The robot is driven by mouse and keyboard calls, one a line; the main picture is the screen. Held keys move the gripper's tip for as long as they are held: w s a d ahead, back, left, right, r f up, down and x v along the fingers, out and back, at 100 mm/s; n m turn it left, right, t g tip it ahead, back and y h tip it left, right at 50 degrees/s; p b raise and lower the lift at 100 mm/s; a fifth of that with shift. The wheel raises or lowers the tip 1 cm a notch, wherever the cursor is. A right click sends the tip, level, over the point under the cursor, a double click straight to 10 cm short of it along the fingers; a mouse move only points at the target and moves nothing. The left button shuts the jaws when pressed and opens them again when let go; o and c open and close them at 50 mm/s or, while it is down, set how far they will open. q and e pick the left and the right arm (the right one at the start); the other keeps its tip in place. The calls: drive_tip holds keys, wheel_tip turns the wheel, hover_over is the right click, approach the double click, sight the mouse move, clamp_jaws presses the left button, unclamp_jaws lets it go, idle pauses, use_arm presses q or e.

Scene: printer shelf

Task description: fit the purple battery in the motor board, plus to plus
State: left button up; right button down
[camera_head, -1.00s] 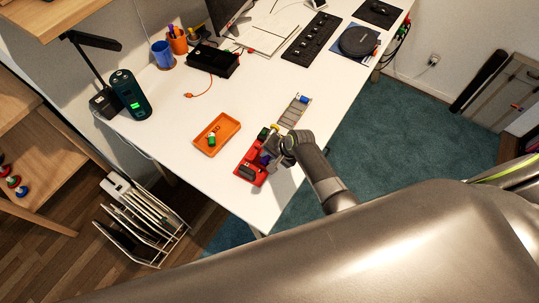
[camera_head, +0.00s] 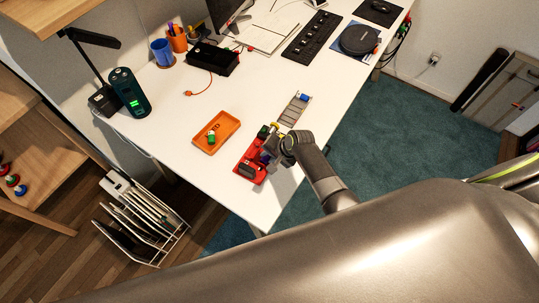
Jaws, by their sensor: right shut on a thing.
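The red motor board (camera_head: 245,172) lies near the front edge of the white table, with a dark part on its near end and a green part at its far end. My right gripper (camera_head: 267,155) is over the board, coming in from the right, and is shut on the purple battery (camera_head: 264,158). Only a small bit of the battery shows between the fingers. I cannot tell whether it touches the slot, nor which way its plus end points. My left gripper is not in view.
An orange tray (camera_head: 225,123) with a green and white battery (camera_head: 211,137) is left of the board. A grey slotted holder (camera_head: 292,112) with a blue piece is behind it. The table middle is clear.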

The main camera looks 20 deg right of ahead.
drive_tip(key=shift+s+f, duration=0.3)
drive_tip(key=shift+f, duration=0.05)
drive_tip(key=c, duration=1.2)
unclamp_jaws()
drive_tip(key=shift+s+f, duration=0.1)
drive_tip(key=shift+o, duration=0.2)
drive_tip(key=r+p, duration=0.2)
drive_tip(key=p, duration=0.1)
drive_tip(key=shift+w+d+r, duration=0.15)
drive_tip(key=shift+w+r, duration=0.1)
drive_tip(key=shift+r, duration=0.15)
wheel_tip(320, 180, up, 2)
drive_tip(key=shift+w+r+p, duration=0.1)
drive_tip(key=shift+r+p, duration=0.1)
drive_tip(key=shift+p, duration=1.05)
drive_tip(key=shift+r+p, duration=0.45)
drive_tip(key=shift+r, duration=0.7)
